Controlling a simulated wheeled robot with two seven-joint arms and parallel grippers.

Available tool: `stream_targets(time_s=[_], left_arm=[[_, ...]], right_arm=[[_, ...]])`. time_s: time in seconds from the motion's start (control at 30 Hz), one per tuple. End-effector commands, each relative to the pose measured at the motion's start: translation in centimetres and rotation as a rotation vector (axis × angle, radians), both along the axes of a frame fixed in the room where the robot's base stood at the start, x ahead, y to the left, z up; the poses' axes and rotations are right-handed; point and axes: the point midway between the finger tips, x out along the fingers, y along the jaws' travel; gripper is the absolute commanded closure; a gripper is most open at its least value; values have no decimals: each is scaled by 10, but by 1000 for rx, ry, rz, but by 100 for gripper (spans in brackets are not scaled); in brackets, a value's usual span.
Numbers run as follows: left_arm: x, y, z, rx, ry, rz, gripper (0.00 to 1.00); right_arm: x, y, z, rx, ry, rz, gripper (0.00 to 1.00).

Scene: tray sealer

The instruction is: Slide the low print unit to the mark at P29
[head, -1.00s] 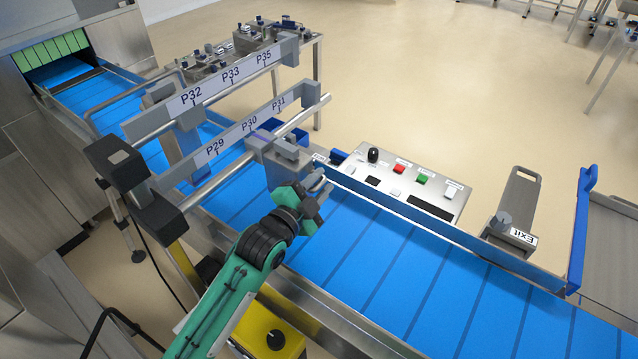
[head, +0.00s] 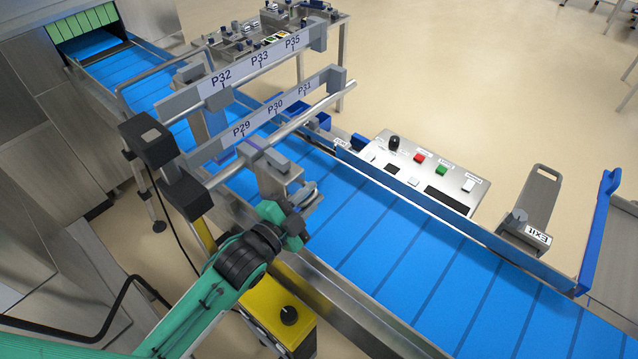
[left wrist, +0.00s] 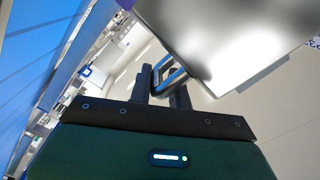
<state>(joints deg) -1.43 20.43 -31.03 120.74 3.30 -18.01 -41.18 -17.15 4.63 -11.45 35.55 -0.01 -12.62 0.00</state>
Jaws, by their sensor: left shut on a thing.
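The low print unit (head: 278,177) is a grey block hanging from the lower rail (head: 315,106), over the blue belt. Its top clamp sits below the label strip, close to the P29 mark (head: 241,129) and on the near side of P30 (head: 275,107). I cannot tell whether it lines up exactly with P29. My left gripper (head: 304,197) is shut on the unit's metal loop handle at its right side. The left wrist view shows the handle (left wrist: 172,78) between the dark fingers, with the pale unit body (left wrist: 225,35) above. My right gripper is not in view.
A black end block (head: 150,140) closes the rails at the left. A yellow box (head: 277,309) with a black knob stands below my left arm. A control panel (head: 420,175) lies beyond the belt.

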Motion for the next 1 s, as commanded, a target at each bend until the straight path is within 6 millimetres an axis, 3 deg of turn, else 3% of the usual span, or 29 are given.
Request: stream_targets(time_s=[0.03, 0.27, 0.3, 0.37, 1.0], left_arm=[[-3, -1, -11, 5, 24, -3, 100], [-3, -2, -12, 5, 25, -3, 100], [-3, -2, -12, 5, 26, -4, 75], [-3, -2, -12, 5, 25, -4, 66], [-4, 2, -6, 3, 9, -1, 66]], right_arm=[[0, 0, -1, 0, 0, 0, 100], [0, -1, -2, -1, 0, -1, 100], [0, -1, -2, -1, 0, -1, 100], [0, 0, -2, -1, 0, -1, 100], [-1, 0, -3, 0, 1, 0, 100]])
